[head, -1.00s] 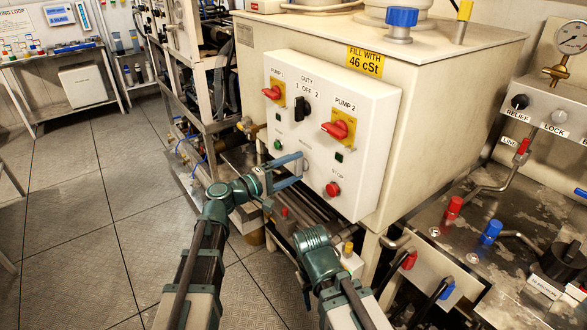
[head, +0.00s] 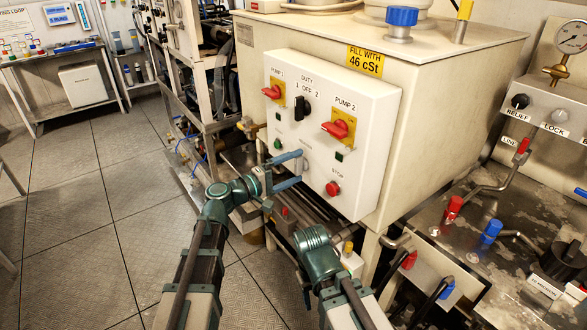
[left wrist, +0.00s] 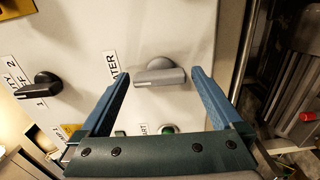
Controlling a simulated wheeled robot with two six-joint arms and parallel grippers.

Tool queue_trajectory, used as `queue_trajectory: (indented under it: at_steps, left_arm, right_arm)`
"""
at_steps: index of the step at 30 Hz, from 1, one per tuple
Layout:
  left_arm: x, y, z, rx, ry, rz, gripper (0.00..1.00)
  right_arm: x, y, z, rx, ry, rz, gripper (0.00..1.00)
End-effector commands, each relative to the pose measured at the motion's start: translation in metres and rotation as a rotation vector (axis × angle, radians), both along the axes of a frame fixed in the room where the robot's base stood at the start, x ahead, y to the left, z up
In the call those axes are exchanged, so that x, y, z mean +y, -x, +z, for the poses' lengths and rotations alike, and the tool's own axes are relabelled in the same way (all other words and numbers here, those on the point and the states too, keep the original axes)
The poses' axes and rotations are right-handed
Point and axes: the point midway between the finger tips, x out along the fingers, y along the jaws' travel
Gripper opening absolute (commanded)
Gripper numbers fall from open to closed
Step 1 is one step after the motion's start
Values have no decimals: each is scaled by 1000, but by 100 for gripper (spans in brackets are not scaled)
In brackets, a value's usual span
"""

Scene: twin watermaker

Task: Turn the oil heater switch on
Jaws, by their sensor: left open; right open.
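The heater switch is a grey knob (left wrist: 160,73) on the white control panel, beside a label ending in "TER" in the left wrist view. In the head view the knob (head: 305,166) is small and partly behind the fingers. My left gripper (head: 301,168) is open at the panel's lower left. In the left wrist view its fingers (left wrist: 162,92) stand on either side of the knob, apart from it, with nothing held. My right gripper (head: 306,294) is low in front of the panel, mostly hidden by its own wrist, and open.
The panel (head: 375,105) also bears red pump switches (head: 339,130), a black duty switch (head: 301,108), a green start button (head: 278,144) and a red stop button (head: 333,189). Pipes and valves lie below and to the right. Open floor (head: 80,200) is at the left.

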Motion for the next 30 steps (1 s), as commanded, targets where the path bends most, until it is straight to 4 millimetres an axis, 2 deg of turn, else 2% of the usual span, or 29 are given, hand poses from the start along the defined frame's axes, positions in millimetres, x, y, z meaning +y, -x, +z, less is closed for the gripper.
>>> queue_trajectory:
  at_steps: [5,18,24,30]
  left_arm:
    - [17,13,0,1,1,4,100]
    - [89,66,0,0,0,4,100]
    - [107,78,0,0,-1,1,100]
    - [111,81,0,0,-1,0,100]
  right_arm:
    - [0,0,0,0,0,0,52]
    - [0,0,0,0,0,0,52]
    - [0,0,0,0,0,0,52]
    - [0,0,0,0,0,0,52]
